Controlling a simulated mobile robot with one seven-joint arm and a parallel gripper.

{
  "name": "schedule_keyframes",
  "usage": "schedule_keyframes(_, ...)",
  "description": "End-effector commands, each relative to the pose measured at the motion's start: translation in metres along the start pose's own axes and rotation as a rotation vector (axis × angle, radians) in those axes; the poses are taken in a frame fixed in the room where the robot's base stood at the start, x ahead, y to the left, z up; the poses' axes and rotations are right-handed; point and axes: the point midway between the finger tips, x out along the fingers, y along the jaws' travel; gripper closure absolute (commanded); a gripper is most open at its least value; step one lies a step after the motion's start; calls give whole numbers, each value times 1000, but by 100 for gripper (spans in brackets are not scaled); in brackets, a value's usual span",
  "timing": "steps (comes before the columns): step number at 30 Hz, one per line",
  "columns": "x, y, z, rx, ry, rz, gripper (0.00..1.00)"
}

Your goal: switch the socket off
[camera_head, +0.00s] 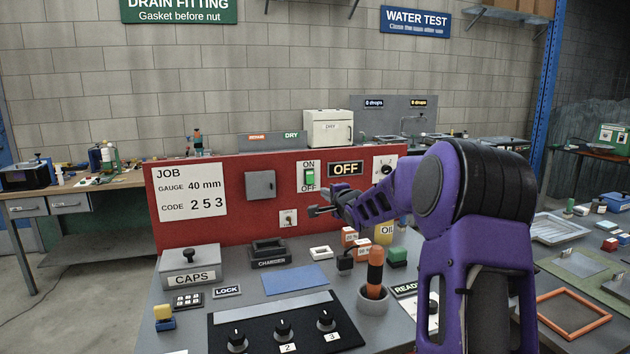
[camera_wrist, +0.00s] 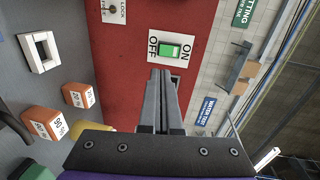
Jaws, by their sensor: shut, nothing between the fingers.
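A white switch plate (camera_head: 309,178) with a green rocker is mounted on the red upright panel (camera_head: 235,230), with ON printed above and OFF below. The plate also shows in the wrist view (camera_wrist: 153,48), turned sideways, with OFF on the left and ON on the right. I cannot tell for certain which side of the rocker is pressed in. A black sign (camera_head: 346,168) reading OFF is right of the plate. My gripper (camera_head: 314,211) is shut and empty, below the plate in the head view. In the wrist view its fingertips (camera_wrist: 162,73) point at the plate's lower edge, apparently apart from it.
A grey box (camera_head: 260,185) and a small lock plate (camera_head: 288,218) are on the panel near the switch. A dial plate (camera_head: 384,167) is to the right. Below stand a charger (camera_head: 269,252), orange blocks (camera_head: 350,237) and an orange-handled tool (camera_head: 375,270) in a cup.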

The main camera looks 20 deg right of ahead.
Motion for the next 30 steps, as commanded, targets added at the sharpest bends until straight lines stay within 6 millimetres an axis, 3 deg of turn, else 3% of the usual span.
schedule_keyframes(17,5,-6,-4,24,-4,-23,100)
schedule_keyframes(30,72,-7,-3,23,-5,-23,100)
